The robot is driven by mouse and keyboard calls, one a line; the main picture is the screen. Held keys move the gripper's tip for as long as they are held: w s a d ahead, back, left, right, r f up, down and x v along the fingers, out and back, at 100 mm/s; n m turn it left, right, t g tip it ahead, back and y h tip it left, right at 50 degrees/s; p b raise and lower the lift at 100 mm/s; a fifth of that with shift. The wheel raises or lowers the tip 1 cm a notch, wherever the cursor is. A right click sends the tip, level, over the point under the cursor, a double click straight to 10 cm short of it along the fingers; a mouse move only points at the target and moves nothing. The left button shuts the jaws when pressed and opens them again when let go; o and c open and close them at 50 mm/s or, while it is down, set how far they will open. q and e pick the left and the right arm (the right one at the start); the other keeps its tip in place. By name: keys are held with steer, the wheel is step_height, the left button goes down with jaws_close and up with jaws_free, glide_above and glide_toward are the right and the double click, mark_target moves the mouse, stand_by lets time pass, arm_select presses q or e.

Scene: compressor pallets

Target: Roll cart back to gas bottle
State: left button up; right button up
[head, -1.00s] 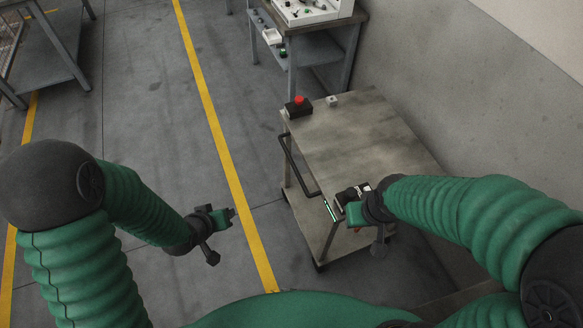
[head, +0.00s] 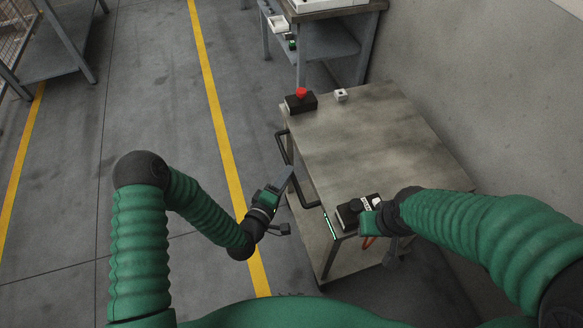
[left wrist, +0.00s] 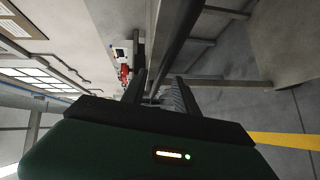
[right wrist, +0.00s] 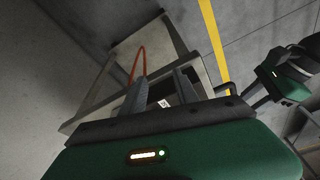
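The cart (head: 385,135) has a worn grey top, a lower shelf and a black bar handle (head: 287,150) along its left side. My left gripper (head: 285,182) is beside the handle. In the left wrist view its fingers (left wrist: 160,92) are apart, with the dark bar (left wrist: 178,35) running at or just beyond the gap; contact cannot be told. My right gripper (head: 368,208) is at the cart's near corner, by a black box with a white label. In the right wrist view its fingers (right wrist: 160,90) are apart, and the cart's frame (right wrist: 98,85) shows beyond. No gas bottle can be made out.
A red-buttoned black box (head: 301,101) and a small white cube (head: 341,95) sit on the cart's far end. A workbench (head: 325,45) stands behind it and a wall (head: 470,80) to the right. Open floor with a yellow line (head: 215,110) lies left.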

arm_select(q)
steer(key=x, duration=0.4)
steer(key=shift+w+a+f, duration=0.1)
steer(key=shift+w+f, duration=0.05)
steer(key=shift+w+a, duration=0.2)
steer(key=shift+a, duration=0.1)
steer(key=shift+d, duration=0.3)
steer(key=c, duration=0.3)
steer(key=shift+d, duration=0.15)
jaws_close()
steer(key=shift+a+f, duration=0.2)
steer(key=shift+a, duration=0.1)
